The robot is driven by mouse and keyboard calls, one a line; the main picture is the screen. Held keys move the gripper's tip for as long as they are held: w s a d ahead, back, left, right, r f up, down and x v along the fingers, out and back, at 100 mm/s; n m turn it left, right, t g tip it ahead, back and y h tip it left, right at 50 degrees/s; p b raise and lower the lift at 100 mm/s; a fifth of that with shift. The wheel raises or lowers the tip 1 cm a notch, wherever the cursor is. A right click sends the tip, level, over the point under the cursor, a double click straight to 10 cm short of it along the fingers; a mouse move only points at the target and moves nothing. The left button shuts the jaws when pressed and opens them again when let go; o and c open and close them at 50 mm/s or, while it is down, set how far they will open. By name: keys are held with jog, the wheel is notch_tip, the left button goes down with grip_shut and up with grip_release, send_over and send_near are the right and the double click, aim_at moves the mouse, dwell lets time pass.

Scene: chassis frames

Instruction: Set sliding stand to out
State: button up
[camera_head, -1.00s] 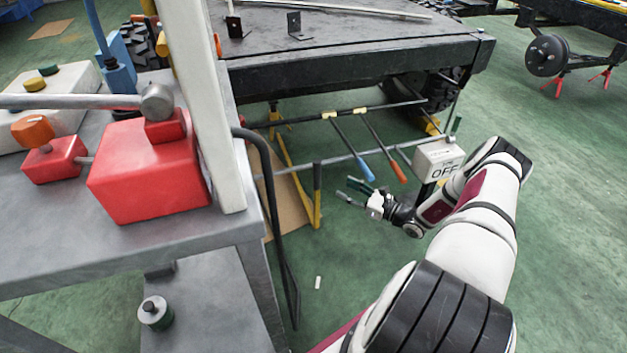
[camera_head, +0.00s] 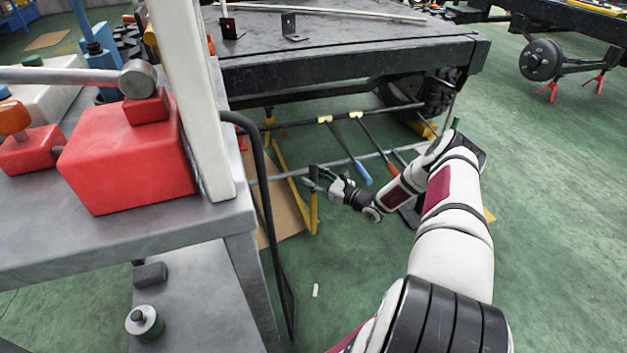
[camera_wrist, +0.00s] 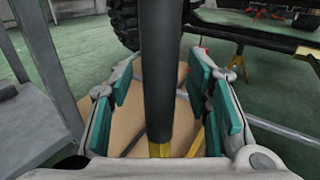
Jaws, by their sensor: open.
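An upright black handle (camera_head: 314,178) tops a yellow post (camera_head: 313,215) beneath the front of the dark platform; I take this as part of the sliding stand, though no label shows. In the wrist view the black handle (camera_wrist: 159,70) stands between my open fingers, with yellow (camera_wrist: 160,149) at its foot. My gripper (camera_wrist: 160,105) has teal pads on both sides of the handle, with gaps visible on each side. In the head view my gripper (camera_head: 312,182) overlaps the handle. The stand's lower end is partly hidden.
A metal bench (camera_head: 110,237) with red blocks is at the left, with a black bent tube (camera_head: 262,180) beside its edge. Rods with blue and orange grips (camera_head: 363,172) lie right of the gripper.

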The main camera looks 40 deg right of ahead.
jog(key=shift+w, duration=0.2)
grip_shut()
jog(key=s+a+p, duration=0.4)
jog(key=s+p, duration=0.3)
jog(key=s, duration=0.7)
jog(key=shift+f, duration=0.15)
jog(key=shift+a, duration=0.1)
grip_release()
jog(key=shift+s, duration=0.1)
